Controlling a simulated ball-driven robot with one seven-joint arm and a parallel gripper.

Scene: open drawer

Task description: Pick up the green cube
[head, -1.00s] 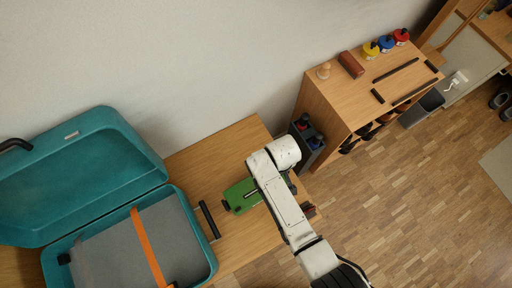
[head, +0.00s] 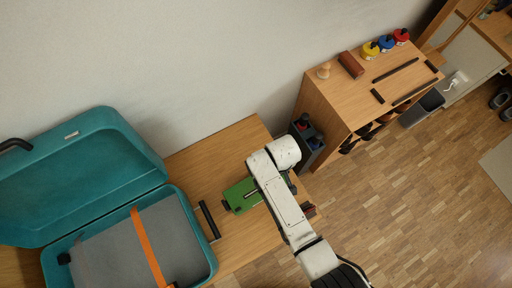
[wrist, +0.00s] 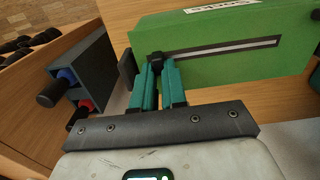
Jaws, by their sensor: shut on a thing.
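A green box (head: 241,196) lies on the wooden table, partly covered by my arm in the head view. It is longer than a cube, and no other green block shows. In the wrist view the green box (wrist: 225,48) fills the upper right, with a pale label and a long slot in its face. My gripper (wrist: 158,68) has two teal fingers close together at the slot's left end. They are shut on a small black knob (wrist: 156,60) there. The fingertips are partly hidden, and my arm hides the gripper in the head view.
An open teal suitcase (head: 205,262) stands left on the table (head: 232,150), near a black handle (head: 208,221). A dark holder (wrist: 88,70) with red and blue items stands beside the green box. A wooden cabinet (head: 325,98) is at the right.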

